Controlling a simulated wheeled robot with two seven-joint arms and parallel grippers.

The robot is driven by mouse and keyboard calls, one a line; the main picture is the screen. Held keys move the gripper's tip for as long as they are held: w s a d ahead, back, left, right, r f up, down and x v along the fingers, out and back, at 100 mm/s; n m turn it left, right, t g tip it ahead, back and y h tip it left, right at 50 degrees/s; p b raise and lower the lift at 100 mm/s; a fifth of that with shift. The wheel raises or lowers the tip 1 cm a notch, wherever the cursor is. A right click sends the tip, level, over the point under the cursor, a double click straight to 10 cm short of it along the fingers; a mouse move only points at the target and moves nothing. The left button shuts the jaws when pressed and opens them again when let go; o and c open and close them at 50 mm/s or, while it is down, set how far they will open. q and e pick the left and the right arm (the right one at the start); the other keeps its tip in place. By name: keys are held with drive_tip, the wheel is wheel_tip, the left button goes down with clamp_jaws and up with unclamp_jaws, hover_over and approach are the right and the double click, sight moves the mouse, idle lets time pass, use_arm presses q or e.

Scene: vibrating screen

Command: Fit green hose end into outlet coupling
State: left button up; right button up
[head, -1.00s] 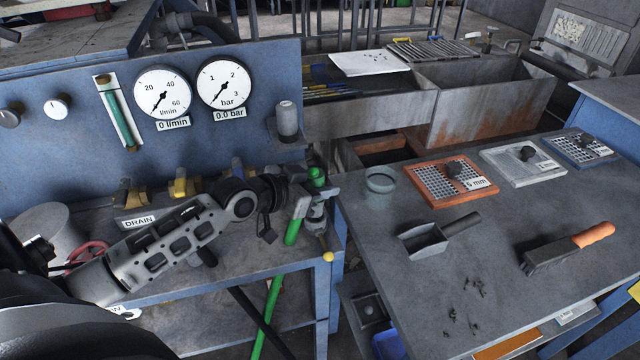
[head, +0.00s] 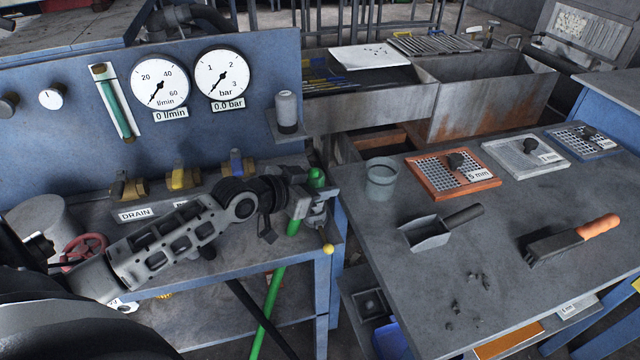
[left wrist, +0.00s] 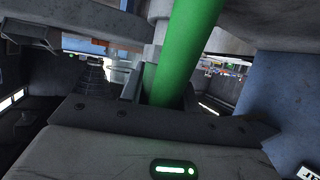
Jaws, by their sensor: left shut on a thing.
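The green hose (head: 273,296) rises from below the bench's front edge to my left gripper (head: 312,206), which is shut on it near its upper end. The rounded green hose end (head: 316,177) shows just above the jaws, close to the bench's right corner. In the left wrist view the green hose (left wrist: 186,52) passes between the fingers, with a grey part beside it. Brass valves stand along the panel's foot, one with a yellow handle (head: 180,176) and one with a blue handle (head: 236,163). I cannot make out which fitting is the outlet coupling. My right gripper is not in view.
The blue panel carries two gauges (head: 222,75) and a sight tube (head: 114,103). A grey bottle (head: 287,112) sits on a small shelf at its right edge. The right table holds a cup (head: 382,180), a scoop (head: 425,234), a brush (head: 570,242) and sieves (head: 453,172).

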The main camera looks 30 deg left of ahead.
use_arm(q)
drive_tip(key=shift+f+b, duration=0.5)
drive_tip(key=shift+f, duration=0.25)
drive_tip(key=o, duration=1.2)
drive_tip(key=shift+f, duration=0.1)
drive_tip(key=p+v, duration=0.1)
drive_tip(key=v, duration=1.5)
drive_tip(key=shift+p, duration=0.35)
